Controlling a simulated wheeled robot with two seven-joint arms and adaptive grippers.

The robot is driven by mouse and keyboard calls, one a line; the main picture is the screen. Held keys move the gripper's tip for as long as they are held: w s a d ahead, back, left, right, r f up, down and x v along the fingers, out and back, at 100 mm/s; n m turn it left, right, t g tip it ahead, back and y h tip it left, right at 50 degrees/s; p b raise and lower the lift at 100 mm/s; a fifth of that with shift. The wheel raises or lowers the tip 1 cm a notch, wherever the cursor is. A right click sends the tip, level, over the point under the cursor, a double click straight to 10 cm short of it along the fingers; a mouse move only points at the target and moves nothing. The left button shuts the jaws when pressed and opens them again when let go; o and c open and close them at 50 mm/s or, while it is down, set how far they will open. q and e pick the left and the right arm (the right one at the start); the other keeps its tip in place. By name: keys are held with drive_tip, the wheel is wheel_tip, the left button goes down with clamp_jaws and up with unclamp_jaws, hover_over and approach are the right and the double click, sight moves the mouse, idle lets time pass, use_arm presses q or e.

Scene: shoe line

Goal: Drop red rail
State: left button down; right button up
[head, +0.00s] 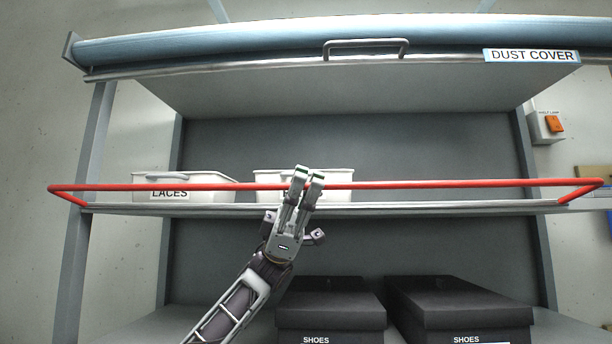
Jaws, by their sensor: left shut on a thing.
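The red rail (430,184) is a long thin bar that runs across the front of the upper shelf, with short arms bent back at both ends. It stands raised a little above the shelf's front edge. My left gripper (308,178) reaches up from below and is shut on the rail near its middle. The fingertips hide a short piece of the rail. My right gripper is not in view.
Behind the rail, a white bin marked LACES (205,188) and another white bin (262,180) stand on the shelf (450,208). Black shoe boxes (330,310) sit below. A rolled dust cover (250,45) with a handle is overhead. A lamp switch (553,124) is at right.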

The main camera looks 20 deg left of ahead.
use_arm(q)
drive_tip(key=shift+f+m+y, duration=0.35)
drive_tip(key=shift+m+y, duration=0.15)
drive_tip(key=shift+m, duration=0.1)
wheel_tip(320, 180, down, 9)
drive_tip(key=w+m+t+y+p, duration=0.1)
drive_tip(key=m+y+p, duration=0.1)
drive_tip(key=m+y, duration=0.2)
drive_tip(key=shift+w+a+r+m+t+y+p, duration=0.15)
drive_tip(key=shift+w+a+m+t+y+p, duration=0.2)
drive_tip(key=shift+y, duration=0.85)
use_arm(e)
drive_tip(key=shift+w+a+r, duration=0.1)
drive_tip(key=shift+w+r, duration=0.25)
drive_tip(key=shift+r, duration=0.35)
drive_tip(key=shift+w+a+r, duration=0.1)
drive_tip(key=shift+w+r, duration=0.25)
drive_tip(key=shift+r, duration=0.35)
use_arm(q)
drive_tip(key=shift+d, duration=0.1)
